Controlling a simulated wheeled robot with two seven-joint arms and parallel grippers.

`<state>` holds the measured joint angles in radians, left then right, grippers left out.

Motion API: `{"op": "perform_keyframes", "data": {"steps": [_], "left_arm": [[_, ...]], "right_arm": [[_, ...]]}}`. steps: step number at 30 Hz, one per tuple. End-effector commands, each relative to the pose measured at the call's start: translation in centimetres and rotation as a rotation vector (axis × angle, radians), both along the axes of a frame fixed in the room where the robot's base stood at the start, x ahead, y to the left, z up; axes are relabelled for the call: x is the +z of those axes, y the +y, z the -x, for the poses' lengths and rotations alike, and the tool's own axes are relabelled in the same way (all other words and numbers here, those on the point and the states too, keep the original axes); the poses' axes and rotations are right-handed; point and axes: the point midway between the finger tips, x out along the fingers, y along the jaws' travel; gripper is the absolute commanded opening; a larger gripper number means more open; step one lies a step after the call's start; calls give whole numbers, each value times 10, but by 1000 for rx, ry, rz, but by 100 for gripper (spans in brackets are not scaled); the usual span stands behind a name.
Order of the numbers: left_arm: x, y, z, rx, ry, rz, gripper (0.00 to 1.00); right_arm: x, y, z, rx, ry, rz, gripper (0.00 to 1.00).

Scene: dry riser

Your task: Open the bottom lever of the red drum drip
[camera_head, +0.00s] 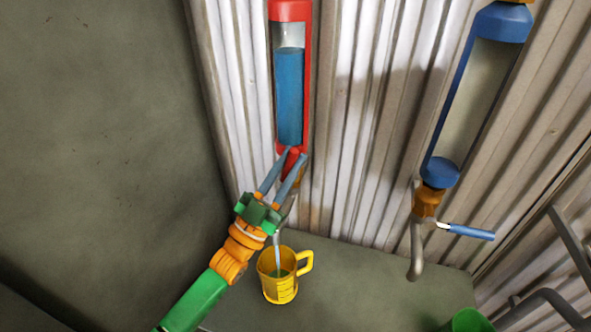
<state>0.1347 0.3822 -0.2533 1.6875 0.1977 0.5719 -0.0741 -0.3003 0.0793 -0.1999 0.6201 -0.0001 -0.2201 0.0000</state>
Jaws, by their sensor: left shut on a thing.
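The red drum (289,85) hangs on the corrugated wall, with blue liquid showing in its clear front. My left gripper (293,157) comes up from below left. Its fingers are shut on the red lever (291,160) at the drum's bottom. The fingers and wrist hide most of the tap and spout. Below, a yellow mug (281,290) stands upright on the grey surface with its handle to the right. A pale blue stream (277,252) runs down into the mug, and some liquid shows inside. My right gripper is not in view.
A blue drum (484,90) hangs at the right, with a grey spout (416,250) and a blue lever (470,232) pointing right. A green container (468,321) shows at the bottom edge, near grey tubes (570,240). The grey surface (370,290) right of the mug is clear.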

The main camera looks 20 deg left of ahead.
Motion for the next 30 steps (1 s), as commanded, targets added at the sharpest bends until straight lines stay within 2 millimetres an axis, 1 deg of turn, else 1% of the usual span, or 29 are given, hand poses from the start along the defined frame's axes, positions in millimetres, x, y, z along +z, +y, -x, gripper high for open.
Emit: {"op": "perform_keyframes", "data": {"steps": [9, 21, 22, 25, 30], "left_arm": [[2, 5, 0, 0, -2, 67, 0], [2, 5, 0, 0, -2, 72, 0], [2, 5, 0, 0, -2, 72, 23], [2, 5, 0, 0, -2, 72, 50], [2, 5, 0, 0, -1, 71, 51]], "right_arm": [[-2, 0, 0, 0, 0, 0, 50], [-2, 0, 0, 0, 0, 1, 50], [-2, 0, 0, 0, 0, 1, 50], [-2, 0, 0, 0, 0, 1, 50], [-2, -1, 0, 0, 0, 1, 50]]}}
